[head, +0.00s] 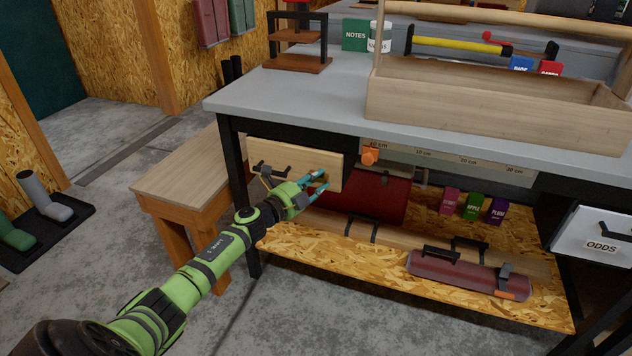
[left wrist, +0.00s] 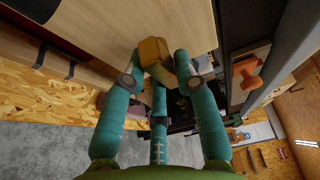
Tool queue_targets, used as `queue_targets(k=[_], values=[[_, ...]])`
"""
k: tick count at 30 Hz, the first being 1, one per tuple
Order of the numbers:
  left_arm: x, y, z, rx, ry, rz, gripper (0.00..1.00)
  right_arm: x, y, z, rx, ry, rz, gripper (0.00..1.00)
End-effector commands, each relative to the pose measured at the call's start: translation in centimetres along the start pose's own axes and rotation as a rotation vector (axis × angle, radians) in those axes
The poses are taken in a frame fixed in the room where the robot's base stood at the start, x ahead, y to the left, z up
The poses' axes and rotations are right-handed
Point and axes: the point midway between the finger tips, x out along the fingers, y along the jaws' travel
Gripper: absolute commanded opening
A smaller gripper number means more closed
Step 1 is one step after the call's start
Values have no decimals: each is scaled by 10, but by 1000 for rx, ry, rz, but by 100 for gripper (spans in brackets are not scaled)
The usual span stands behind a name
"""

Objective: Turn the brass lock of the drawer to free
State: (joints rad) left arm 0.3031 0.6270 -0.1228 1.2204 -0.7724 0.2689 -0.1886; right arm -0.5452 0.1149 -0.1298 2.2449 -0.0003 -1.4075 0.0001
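The drawer (head: 320,165) has a pale wooden front under the benchtop and looks closed. It also shows in the left wrist view (left wrist: 95,25). The brass lock (left wrist: 153,50) is a yellow-brown piece on the drawer front with a part reaching down to the right. In the head view my left gripper hides it. My left gripper (head: 322,179) is at the right part of the drawer front. In the left wrist view its teal fingertips (left wrist: 159,62) lie on both sides of the lock; whether they press on it is unclear. My right gripper is in neither view.
A black drawer handle (head: 272,170) is left of my gripper. An orange knob (head: 370,157) sticks out to the right, near a scale strip (head: 450,161). The benchtop (head: 300,96) overhangs above. A wooden stool (head: 180,180) stands left.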

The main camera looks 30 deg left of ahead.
Motion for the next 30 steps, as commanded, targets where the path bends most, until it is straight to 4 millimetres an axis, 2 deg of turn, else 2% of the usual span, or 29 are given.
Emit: queue_targets(k=[14, 20, 30], values=[[-5, 0, 0, -2, 0, 0, 52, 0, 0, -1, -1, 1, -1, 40], [-32, 2, 0, -1, 1, 3, 52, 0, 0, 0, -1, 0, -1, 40], [-93, 2, 0, -2, 0, 3, 52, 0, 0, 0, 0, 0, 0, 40]])
